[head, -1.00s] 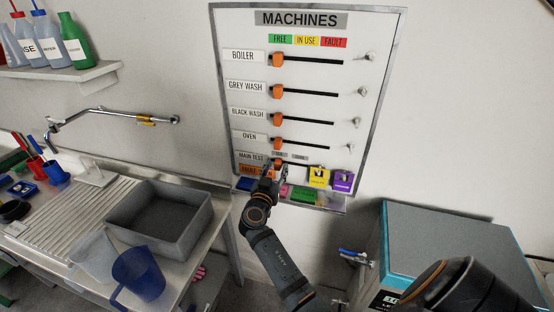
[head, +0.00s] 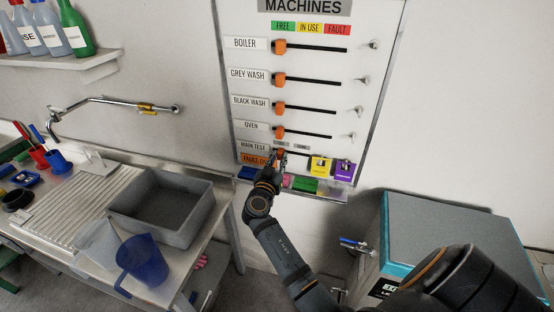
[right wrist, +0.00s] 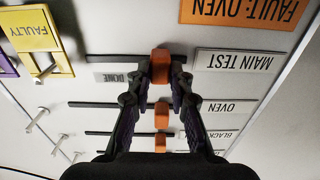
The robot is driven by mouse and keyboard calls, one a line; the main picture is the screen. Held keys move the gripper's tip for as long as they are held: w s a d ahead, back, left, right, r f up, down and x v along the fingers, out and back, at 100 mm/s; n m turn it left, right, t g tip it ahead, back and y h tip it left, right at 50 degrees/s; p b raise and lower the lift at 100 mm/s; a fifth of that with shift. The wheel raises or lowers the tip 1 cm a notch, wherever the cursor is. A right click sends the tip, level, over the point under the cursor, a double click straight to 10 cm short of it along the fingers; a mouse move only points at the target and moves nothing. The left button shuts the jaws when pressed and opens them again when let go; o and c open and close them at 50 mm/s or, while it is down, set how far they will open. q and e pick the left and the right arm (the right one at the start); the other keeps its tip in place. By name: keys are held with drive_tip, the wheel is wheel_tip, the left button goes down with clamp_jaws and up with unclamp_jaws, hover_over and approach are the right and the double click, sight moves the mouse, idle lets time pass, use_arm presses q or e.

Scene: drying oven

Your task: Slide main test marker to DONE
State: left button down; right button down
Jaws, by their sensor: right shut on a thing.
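The MACHINES board (head: 308,91) hangs on the wall with rows of orange markers on black slots. The lowest row carries the MAIN TEST label (head: 254,147), which also shows upside down in the right wrist view (right wrist: 235,61). Its orange main test marker (right wrist: 160,66) sits at the label end of its slot. The DONE label (right wrist: 118,77) lies beside this slot, away from the MAIN TEST label. My right gripper (right wrist: 161,74) is shut on the marker, one finger on each side. In the head view the right gripper (head: 280,161) partly hides the marker. My left gripper is not in view.
An orange FAULT: OVEN card (right wrist: 245,10) lies close to the main test row. Yellow (head: 321,167) and purple (head: 344,170) tags hang at the board's lower right. The oven marker (right wrist: 162,115) is near my fingers. A grey sink (head: 160,235) stands at left.

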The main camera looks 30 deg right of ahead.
drive_tip(key=s+d+b, duration=0.1)
drive_tip(key=s+d, duration=0.3)
drive_tip(key=s, duration=0.1)
drive_tip(key=shift+s+d+b, duration=0.1)
drive_tip(key=shift+d+b, duration=0.15)
drive_tip(key=shift+b, duration=0.1)
drive_tip(key=shift+a, duration=0.1)
drive_tip(key=c, duration=1.2)
unclamp_jaws()
drive_tip(key=shift+s+d, duration=0.1)
drive_tip(key=shift+d, duration=0.1)
drive_tip(key=shift+a, duration=0.15)
drive_tip(key=v, duration=0.7)
drive_tip(key=shift+s, duration=0.15)
